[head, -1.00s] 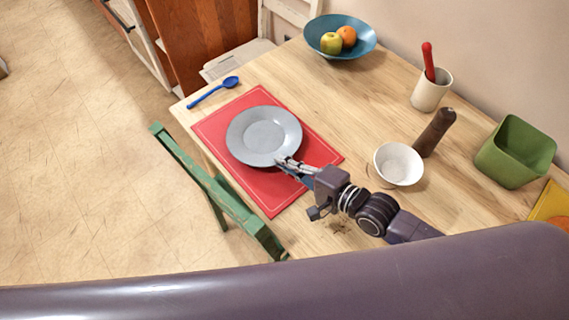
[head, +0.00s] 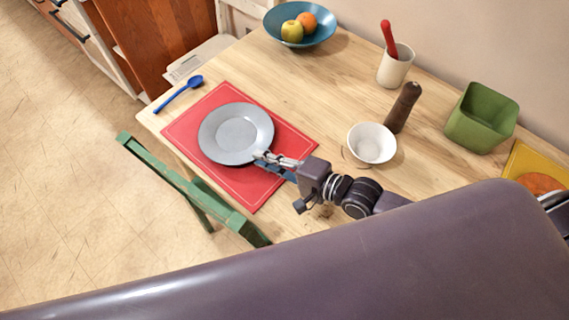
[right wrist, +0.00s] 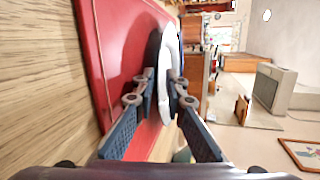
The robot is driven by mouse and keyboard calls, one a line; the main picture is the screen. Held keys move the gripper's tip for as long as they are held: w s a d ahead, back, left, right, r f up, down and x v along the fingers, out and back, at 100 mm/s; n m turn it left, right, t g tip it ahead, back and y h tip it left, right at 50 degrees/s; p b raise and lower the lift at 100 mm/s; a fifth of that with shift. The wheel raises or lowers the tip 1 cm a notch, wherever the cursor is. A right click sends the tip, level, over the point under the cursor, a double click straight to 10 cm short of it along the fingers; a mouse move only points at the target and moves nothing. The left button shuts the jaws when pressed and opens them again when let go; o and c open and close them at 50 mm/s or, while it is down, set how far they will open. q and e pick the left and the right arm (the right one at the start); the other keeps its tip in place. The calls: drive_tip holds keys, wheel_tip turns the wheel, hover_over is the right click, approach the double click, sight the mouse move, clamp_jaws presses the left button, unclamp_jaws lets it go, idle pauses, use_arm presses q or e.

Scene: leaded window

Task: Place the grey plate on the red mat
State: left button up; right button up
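The grey plate (head: 236,133) is over the middle of the red mat (head: 252,196) in the head view. The mat's border shows around it. My right gripper (head: 262,160) is at the plate's near-right rim. In the right wrist view the plate (right wrist: 172,58) shows edge-on between the fingertips (right wrist: 164,98), which look closed on its rim. A dark shadow lies beside the plate on the mat (right wrist: 112,45). I cannot tell whether the underside touches the mat. My left gripper is not in view.
A white bowl (head: 371,143) and a brown mill (head: 403,108) stand right of my right gripper. A blue spoon (head: 178,94) lies left of the mat. A blue fruit bowl (head: 318,38), white cup (head: 395,66) and green container (head: 481,118) stand farther back. A green chair (head: 190,188) stands at the table's edge.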

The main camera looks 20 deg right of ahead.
drive_tip(key=v, duration=1)
drive_tip(key=shift+s+d+r, duration=0.15)
drive_tip(key=shift+s, duration=0.05)
